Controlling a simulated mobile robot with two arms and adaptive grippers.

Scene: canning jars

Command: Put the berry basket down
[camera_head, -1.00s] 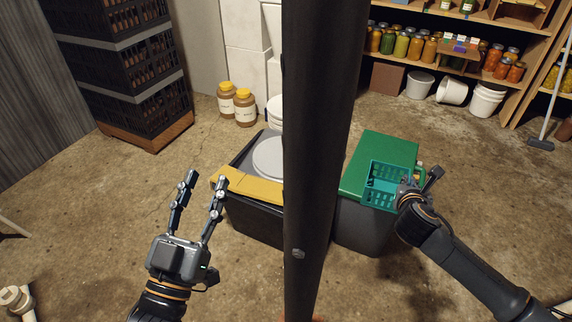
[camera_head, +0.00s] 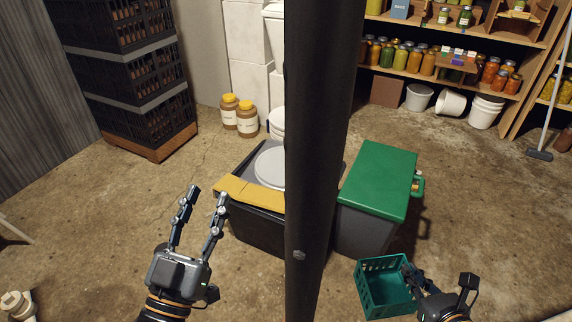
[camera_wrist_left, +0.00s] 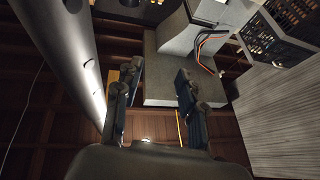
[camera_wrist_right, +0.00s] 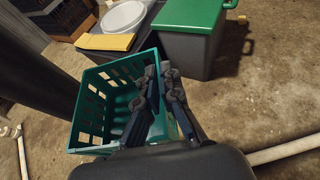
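The berry basket (camera_head: 380,291) is a teal green openwork basket, seen low right of the dark column in the head view. My right gripper (camera_head: 415,274) is at its right side. In the right wrist view the basket (camera_wrist_right: 95,112) looks empty, and my right gripper's fingers (camera_wrist_right: 160,82) are close together with the basket's near wall between or against them. The basket appears held in the air in front of the green-lidded bin; its exact height is hard to tell. My left gripper (camera_head: 207,197) is open and empty, left of the column; it also shows in the left wrist view (camera_wrist_left: 158,75).
A grey bin with a green lid (camera_head: 380,180) stands beyond the basket. Left of the column is a black box with a yellow piece (camera_head: 250,193) and a round white lid (camera_head: 269,165). Shelves of jars (camera_head: 420,62) stand at the back. Bare floor (camera_head: 500,220) lies to the right.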

